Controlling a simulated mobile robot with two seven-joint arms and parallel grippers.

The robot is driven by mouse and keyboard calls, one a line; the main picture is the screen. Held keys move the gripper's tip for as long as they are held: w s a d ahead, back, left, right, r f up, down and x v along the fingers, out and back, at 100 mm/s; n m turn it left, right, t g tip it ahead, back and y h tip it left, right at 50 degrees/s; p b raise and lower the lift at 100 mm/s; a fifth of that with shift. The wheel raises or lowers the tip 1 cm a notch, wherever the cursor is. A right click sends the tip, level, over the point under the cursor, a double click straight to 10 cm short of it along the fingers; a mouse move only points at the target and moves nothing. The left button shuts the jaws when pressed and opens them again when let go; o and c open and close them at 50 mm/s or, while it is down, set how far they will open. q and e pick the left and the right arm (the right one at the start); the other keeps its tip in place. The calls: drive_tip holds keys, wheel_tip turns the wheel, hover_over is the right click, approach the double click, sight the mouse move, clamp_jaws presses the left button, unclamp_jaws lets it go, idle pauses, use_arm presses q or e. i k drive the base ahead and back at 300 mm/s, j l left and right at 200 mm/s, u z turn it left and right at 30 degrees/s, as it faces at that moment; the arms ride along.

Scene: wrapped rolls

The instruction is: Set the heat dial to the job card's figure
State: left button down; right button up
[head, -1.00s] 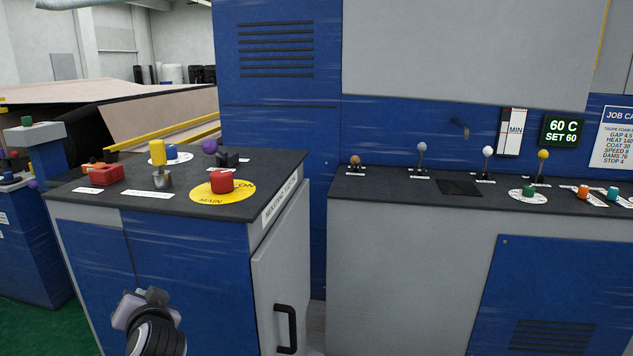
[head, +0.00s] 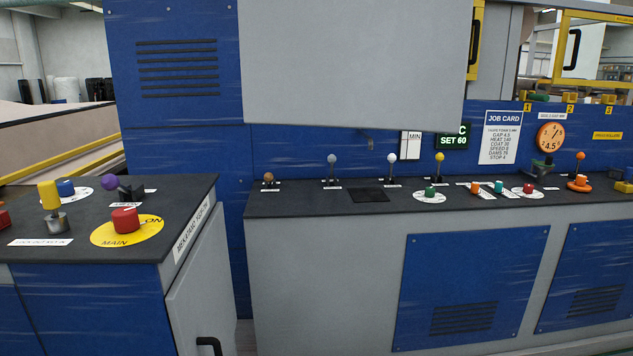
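The job card (head: 499,138) hangs on the blue back wall. Its small print seems to read heat 140. A green-lettered display (head: 453,140) left of it reads "SET 60"; its upper line is mostly hidden by the grey panel. A green knob (head: 430,191) sits on a white round scale on the counter below the display. A red knob (head: 528,188) on a similar scale stands further right. Their labels are too small to read, so I cannot tell for certain which is the heat dial. Neither gripper is in view.
The long dark counter (head: 300,204) carries several levers and knobs. A cabinet at left bears a red main switch (head: 125,220), a yellow-topped knob (head: 49,196) and a purple ball lever (head: 109,183). An orange gauge (head: 550,136) is mounted at right. A gap separates cabinet and counter.

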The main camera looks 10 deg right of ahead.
sight(528, 188)
drive_tip(key=z, duration=1.45)
